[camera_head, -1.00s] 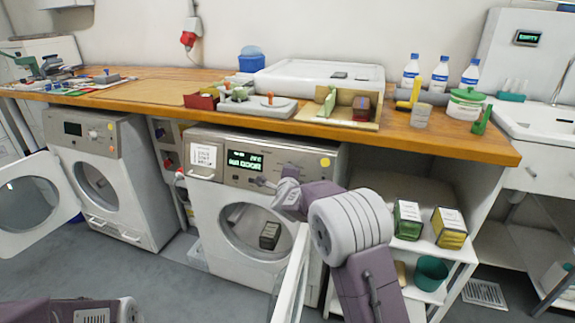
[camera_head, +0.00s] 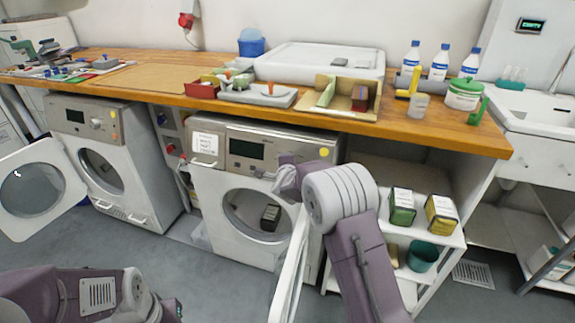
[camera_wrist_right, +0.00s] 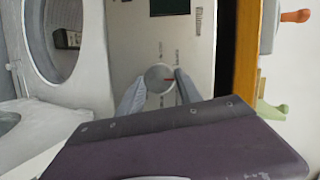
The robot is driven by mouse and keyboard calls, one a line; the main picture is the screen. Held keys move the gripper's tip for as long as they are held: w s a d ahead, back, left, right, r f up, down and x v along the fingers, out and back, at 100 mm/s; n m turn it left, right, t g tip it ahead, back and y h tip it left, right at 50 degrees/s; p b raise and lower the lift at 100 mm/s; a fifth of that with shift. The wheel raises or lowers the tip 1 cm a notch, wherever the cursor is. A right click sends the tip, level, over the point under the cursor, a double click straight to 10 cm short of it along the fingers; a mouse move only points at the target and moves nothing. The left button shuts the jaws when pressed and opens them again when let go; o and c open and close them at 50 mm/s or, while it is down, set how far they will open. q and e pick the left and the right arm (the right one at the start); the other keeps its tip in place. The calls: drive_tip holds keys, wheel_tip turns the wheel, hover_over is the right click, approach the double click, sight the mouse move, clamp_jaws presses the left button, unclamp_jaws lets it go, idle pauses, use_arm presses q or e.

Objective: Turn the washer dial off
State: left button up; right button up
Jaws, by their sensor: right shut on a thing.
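The washer (camera_head: 214,213) under the wooden counter has a control panel with a dark display (camera_head: 247,149). Its round door stands open toward me, with a dark box visible inside the drum. My right gripper (camera_head: 270,178) is at the panel, below and right of the display. In the right wrist view, the right gripper's fingers (camera_wrist_right: 158,90) are shut on the sides of the round dial (camera_wrist_right: 157,74), which carries a red mark pointing right in that view. The wrist hides part of the panel in the head view. My left arm shows at the lower left; its gripper is out of view.
A second machine (camera_head: 146,186) with an open door is at the left. The counter (camera_head: 440,131) above holds trays and bottles. Shelves with two boxes and a teal cup (camera_head: 421,258) are at the right.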

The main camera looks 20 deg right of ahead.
drive_tip(key=o, duration=1.4)
drive_tip(key=shift+f, duration=0.1)
drive_tip(key=shift+c, duration=0.2)
drive_tip(key=p+v, duration=0.1)
drive_tip(key=v, duration=0.8)
